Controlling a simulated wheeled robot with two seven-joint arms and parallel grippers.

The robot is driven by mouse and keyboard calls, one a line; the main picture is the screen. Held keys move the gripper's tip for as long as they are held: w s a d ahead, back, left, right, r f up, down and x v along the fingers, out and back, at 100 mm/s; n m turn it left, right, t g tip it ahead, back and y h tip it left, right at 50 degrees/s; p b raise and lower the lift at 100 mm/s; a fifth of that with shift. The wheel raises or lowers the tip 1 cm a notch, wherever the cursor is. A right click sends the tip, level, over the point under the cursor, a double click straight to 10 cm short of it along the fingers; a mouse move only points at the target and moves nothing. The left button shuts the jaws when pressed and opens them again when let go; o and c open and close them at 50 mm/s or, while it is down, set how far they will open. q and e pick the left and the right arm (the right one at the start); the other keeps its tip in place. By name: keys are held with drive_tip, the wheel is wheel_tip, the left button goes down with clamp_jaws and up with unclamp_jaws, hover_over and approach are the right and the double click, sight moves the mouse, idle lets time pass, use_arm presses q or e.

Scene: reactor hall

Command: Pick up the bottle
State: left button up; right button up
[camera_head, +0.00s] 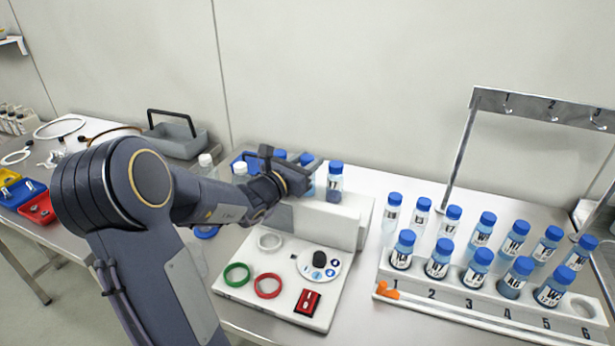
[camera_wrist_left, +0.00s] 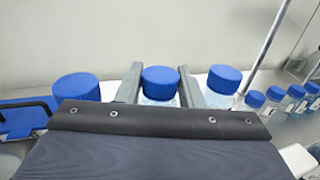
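Several bottles with blue caps stand in a row at the white stepped block. One bottle (camera_head: 335,182) is clear to the right of my left gripper. My left gripper (camera_head: 292,172) is over the row's left part and partly hides the other bottles there. In the left wrist view, its two fingers (camera_wrist_left: 161,88) stand apart on either side of the middle bottle (camera_wrist_left: 160,82). I cannot tell whether they touch it. Another bottle (camera_wrist_left: 77,88) stands left of the fingers and one (camera_wrist_left: 224,80) right of them. My right gripper is not in view.
A white rack (camera_head: 450,294) with several blue-capped labelled bottles is at the right, under a metal hook frame (camera_head: 540,108). The white block's front plate (camera_head: 240,292) carries green, red and white rings. A grey basket (camera_head: 175,140) is behind my arm. A wall closes off the back.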

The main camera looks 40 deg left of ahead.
use_arm(q)
drive_tip(key=c, duration=0.5)
drive_tip(key=shift+r, duration=0.5)
wheel_tip(320, 180, up, 3)
drive_tip(key=shift+f, duration=0.2)
drive_tip(key=s+d+r, duration=0.9)
drive_tip(key=s, duration=0.1)
drive_tip(key=shift+s+r, duration=0.25)
drive_tip(key=shift+s, duration=0.15)
